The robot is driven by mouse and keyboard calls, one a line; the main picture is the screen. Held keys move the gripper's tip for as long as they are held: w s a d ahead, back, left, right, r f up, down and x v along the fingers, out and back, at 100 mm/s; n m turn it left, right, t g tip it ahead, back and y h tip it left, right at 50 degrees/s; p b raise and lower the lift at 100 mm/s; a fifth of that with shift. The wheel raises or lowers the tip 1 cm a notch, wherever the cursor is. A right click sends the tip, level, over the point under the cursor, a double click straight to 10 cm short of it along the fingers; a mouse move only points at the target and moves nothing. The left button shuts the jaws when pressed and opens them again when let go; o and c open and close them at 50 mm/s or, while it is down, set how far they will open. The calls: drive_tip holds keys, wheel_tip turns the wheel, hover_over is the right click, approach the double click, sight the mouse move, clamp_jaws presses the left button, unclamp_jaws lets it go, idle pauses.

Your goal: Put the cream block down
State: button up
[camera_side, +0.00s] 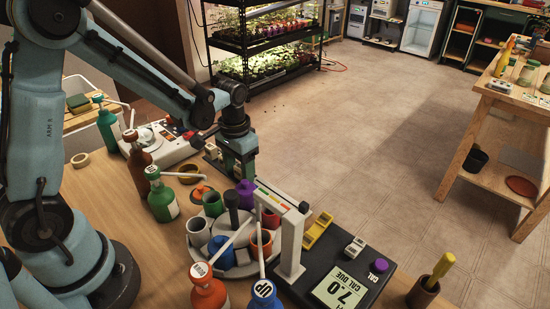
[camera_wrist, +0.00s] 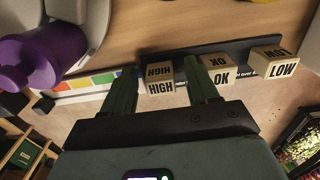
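Three cream lettered blocks show in the wrist view: the HIGH block (camera_wrist: 160,86), the OK block (camera_wrist: 218,76) and the LOW block (camera_wrist: 278,69). They line up along a dark rail (camera_wrist: 240,46). My gripper (camera_wrist: 162,65) is open, its two green fingers on either side of the HIGH block. A gap shows between that block and the right finger. The left finger is very close to it; contact is unclear. In the side view my gripper (camera_side: 243,178) points down behind the pot carousel and largely hides the blocks.
A purple pot (camera_side: 246,190) on the carousel (camera_side: 248,270) is close by. Bottles such as the green one (camera_side: 161,198) stand to the left. A black meter (camera_side: 330,275) is at the front right.

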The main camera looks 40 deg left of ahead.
sight(238, 169)
drive_tip(key=shift+r, duration=0.15)
wheel_tip(238, 169, up, 12)
drive_tip(key=s+d+r+t, duration=0.1)
drive_tip(key=s+d+t, duration=0.1)
drive_tip(key=s+t, duration=0.4)
drive_tip(key=shift+s+d, duration=0.35)
drive_tip(key=shift+s, duration=0.35)
drive_tip(key=shift+s+d+f+t, duration=0.2)
drive_tip(key=shift+s+t, duration=0.2)
drive_tip(key=shift+t, duration=0.2)
drive_tip(key=shift+w, duration=0.1)
